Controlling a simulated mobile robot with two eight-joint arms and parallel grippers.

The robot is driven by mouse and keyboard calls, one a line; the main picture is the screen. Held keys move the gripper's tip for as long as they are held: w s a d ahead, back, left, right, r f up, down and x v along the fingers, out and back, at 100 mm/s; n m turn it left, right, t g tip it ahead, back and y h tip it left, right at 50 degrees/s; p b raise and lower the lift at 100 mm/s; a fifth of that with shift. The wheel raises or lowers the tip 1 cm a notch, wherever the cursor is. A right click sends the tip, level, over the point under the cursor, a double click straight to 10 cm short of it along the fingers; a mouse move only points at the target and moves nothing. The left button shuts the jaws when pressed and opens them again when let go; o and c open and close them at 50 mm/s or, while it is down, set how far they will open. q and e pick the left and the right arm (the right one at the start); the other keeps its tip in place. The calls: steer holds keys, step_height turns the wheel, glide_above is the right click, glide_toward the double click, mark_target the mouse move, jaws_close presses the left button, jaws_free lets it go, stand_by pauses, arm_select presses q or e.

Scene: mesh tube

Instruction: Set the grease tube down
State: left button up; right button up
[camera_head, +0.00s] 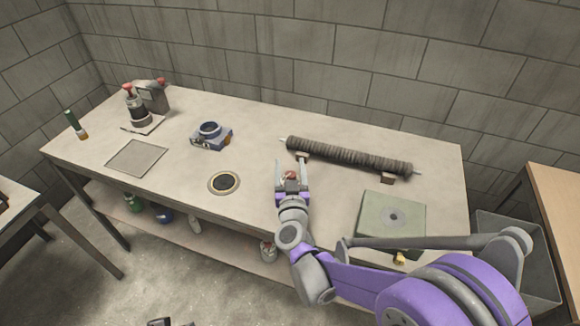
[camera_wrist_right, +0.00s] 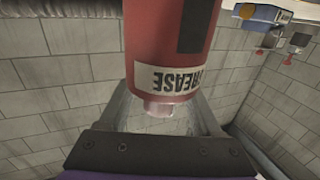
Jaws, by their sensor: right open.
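The grease tube (camera_wrist_right: 172,50) is a red cylinder with a white label that reads upside down in the right wrist view. Its pale nozzle end faces my wrist. In the head view only a small reddish part of the tube (camera_head: 291,176) shows, between the fingers over the bench. My right gripper (camera_head: 290,168) is open around the tube, with one finger on each side. The tube hides the fingertips in the wrist view, and I cannot tell whether its far end touches the bench. Small dark parts at the head view's bottom edge may be my left gripper (camera_head: 170,322).
A dark mesh roll on a rod (camera_head: 348,156) lies on supports just right of the gripper. A green box (camera_head: 390,216) stands at the front right of the bench (camera_head: 260,147). A round dark disc (camera_head: 224,183), a blue device (camera_head: 211,136) and a grey stand (camera_head: 152,97) are to the left.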

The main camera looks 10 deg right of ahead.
steer(key=v, duration=1.2)
steer(key=shift+r, duration=0.2)
steer(key=s+a+f+n+g+y, duration=0.35)
steer(key=s+n+g+y, duration=0.2)
steer(key=y, duration=0.25)
steer(key=s+d+f+m+g+h, duration=0.1)
steer(key=s+d+f+g+h, duration=0.1)
steer(key=s, duration=0.5)
steer(key=s+d+f+m+g+h, duration=0.2)
steer(key=s+d+f+g, duration=0.2)
steer(key=s+d, duration=0.3)
steer(key=shift+f+g, duration=0.3)
steer(key=shift+g, duration=0.35)
